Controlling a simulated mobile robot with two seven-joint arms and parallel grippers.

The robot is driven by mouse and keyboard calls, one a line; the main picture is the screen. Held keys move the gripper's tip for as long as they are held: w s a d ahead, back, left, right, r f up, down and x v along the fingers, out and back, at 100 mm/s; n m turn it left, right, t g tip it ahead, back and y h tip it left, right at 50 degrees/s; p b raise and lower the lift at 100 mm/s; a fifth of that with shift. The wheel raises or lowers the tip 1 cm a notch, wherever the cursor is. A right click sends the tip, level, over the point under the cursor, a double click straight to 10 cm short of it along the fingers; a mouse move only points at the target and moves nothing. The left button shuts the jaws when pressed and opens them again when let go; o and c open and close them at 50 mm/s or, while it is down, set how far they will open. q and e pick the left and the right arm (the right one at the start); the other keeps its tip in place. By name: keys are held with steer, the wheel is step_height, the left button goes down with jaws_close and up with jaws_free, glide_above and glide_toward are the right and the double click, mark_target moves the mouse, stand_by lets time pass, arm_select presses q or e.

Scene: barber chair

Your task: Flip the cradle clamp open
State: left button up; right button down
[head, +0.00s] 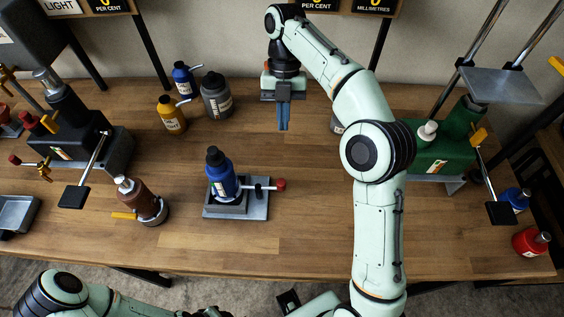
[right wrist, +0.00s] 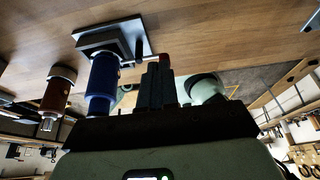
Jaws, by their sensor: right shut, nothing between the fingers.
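The cradle (head: 260,211) is a grey metal plate with a raised block, near the middle of the bench. A blue bottle (head: 221,178) with a dark cap stands in it. The clamp lever, a thin bar ending in a red knob (head: 281,184), lies roughly level and points right from the bottle. My right gripper (head: 283,126) is shut and empty, above the bench behind the cradle and apart from the lever. The right wrist view shows its fingers (right wrist: 155,88), the cradle plate (right wrist: 133,34) and the blue bottle (right wrist: 102,78). My left arm shows at the lower left; its fingers do not show.
A brown bottle (head: 146,199) on a round stand with a yellow lever is left of the cradle. Yellow (head: 172,118), grey (head: 217,100) and blue (head: 182,79) bottles stand behind. Dark (head: 108,152) and green (head: 440,158) machines flank the bench. Wood right of the cradle is clear.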

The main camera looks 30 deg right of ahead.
arm_select(q)
step_height(320, 180, down, 6)
steer(key=s+b, duration=0.2)
steer(key=b, duration=0.2)
steer(key=shift+s+r, duration=0.2)
steer(key=shift+s, duration=0.05)
arm_select(e)
steer(key=s+a+f, duration=0.3)
steer(key=s+f, duration=0.3)
steer(key=f, duration=0.2)
steer(key=shift+s+a, duration=0.15)
steer(key=shift+a, duration=0.25)
arm_select(q)
steer(key=shift+r, duration=0.1)
